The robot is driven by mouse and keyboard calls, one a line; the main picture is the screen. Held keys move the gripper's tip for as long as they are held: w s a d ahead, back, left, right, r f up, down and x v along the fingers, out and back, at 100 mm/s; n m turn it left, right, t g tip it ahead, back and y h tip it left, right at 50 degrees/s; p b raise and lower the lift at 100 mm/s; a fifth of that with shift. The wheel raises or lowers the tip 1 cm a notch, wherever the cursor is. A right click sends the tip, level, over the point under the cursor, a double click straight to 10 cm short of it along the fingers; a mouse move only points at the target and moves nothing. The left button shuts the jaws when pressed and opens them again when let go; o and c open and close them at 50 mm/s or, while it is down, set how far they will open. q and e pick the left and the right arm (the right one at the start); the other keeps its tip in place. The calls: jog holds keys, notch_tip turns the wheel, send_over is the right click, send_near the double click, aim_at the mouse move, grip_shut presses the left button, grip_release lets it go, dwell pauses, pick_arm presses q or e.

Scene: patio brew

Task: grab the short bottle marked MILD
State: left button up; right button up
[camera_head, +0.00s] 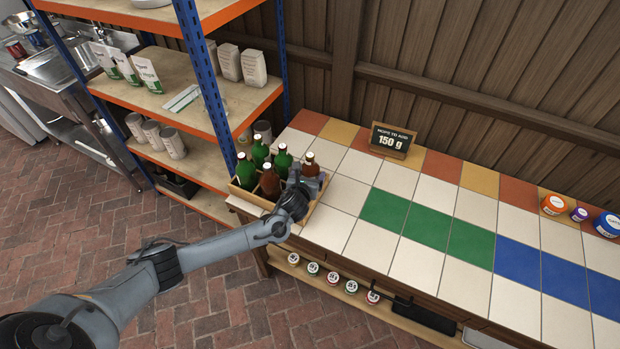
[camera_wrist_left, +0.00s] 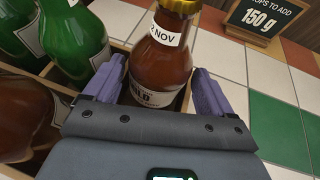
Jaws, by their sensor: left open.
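A brown bottle (camera_wrist_left: 163,60) stands upright in a wooden crate in the left wrist view. Its neck tag reads "2 NOV" and its body label is partly hidden, ending in what looks like "ILD". It also shows in the head view (camera_head: 310,165). My left gripper (camera_wrist_left: 160,92) is open, with one purple finger on each side of this bottle; I cannot tell whether they touch it. In the head view my left gripper (camera_head: 305,186) is at the crate's right end. My right gripper is not in view.
The crate (camera_head: 248,196) also holds several green bottles (camera_head: 259,152) and another brown bottle (camera_head: 270,183) close beside the gripper. A sign reading "150 g" (camera_head: 391,140) stands farther back. A shelf post (camera_head: 207,85) rises left of the crate.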

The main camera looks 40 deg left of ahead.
pick_arm(q)
jog(key=shift+b+x, duration=0.55)
jog(key=shift+x, duration=1.55)
jog(key=shift+c, duration=0.3)
jog(key=c, duration=1)
jog(key=shift+c, duration=0.6)
jog(key=shift+r, duration=0.15)
